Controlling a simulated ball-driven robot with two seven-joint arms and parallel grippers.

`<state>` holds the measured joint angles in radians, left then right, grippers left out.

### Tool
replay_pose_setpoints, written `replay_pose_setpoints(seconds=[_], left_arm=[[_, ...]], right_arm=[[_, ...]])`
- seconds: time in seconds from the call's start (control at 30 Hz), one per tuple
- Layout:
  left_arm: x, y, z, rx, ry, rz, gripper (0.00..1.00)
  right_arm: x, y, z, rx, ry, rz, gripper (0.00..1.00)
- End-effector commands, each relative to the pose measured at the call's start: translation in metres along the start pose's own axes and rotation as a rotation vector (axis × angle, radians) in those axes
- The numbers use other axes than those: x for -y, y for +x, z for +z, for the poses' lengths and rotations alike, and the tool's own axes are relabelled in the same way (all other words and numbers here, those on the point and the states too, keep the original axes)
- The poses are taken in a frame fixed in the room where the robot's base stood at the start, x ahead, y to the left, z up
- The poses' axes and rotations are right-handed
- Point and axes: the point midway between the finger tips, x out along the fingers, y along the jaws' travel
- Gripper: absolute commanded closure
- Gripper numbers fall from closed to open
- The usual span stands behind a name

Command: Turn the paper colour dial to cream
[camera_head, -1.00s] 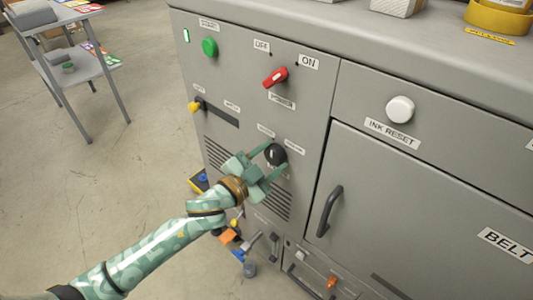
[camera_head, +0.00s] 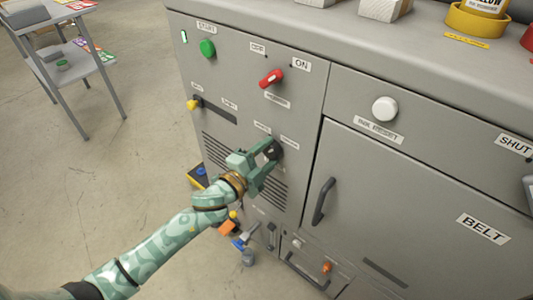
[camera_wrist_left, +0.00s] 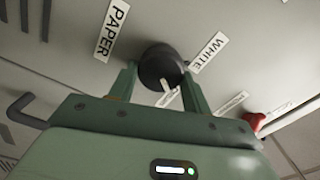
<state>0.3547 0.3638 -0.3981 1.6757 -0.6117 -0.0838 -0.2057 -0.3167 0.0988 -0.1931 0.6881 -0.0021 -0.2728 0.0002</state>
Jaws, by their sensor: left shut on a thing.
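The dark round paper colour dial (camera_head: 275,151) sits on the grey panel of the machine, below the red switch. In the left wrist view the dial (camera_wrist_left: 160,62) is between my fingertips, near a PAPER label (camera_wrist_left: 110,30) and a WHITE label (camera_wrist_left: 208,52). My left gripper (camera_head: 266,158) is shut on the dial, one finger on each side; it also shows in the left wrist view (camera_wrist_left: 162,82). A small pale label lies partly hidden between the fingers and cannot be read. The dial's exact setting is hard to tell. My right gripper is not in view.
A red switch (camera_head: 271,78) by an ON label and a green button (camera_head: 207,47) are above. A white INK RESET knob (camera_head: 384,109) and a dark door handle (camera_head: 323,201) are to the right. A grey shelf cart (camera_head: 75,72) stands far left.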

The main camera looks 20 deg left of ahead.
Motion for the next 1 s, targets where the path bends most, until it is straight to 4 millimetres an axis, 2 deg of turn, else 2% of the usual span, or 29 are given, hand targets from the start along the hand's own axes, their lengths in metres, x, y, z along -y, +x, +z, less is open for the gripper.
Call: replay_pose_setpoints(seconds=[0.43, 0.47, 0.5, 0.53, 0.83, 1.0], left_arm=[[-0.002, 0.000, -0.001, -0.001, 0.011, 0.003, 0.75], [-0.002, 0.000, -0.001, -0.001, 0.011, 0.003, 0.43], [-0.002, 0.000, -0.001, -0.001, 0.011, 0.003, 0.32], [-0.002, 0.000, -0.001, -0.001, 0.011, 0.003, 0.31], [-0.001, -0.002, 0.000, 0.000, 0.010, 0.001, 0.31], [0.001, -0.025, -0.001, 0.000, 0.010, 0.002, 0.31]], right_arm=[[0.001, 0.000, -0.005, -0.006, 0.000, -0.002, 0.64], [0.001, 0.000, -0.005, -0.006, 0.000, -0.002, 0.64], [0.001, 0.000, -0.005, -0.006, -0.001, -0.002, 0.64], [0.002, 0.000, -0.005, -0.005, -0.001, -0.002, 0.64], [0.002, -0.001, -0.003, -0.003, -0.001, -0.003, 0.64], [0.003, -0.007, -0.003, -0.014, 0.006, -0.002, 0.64]])
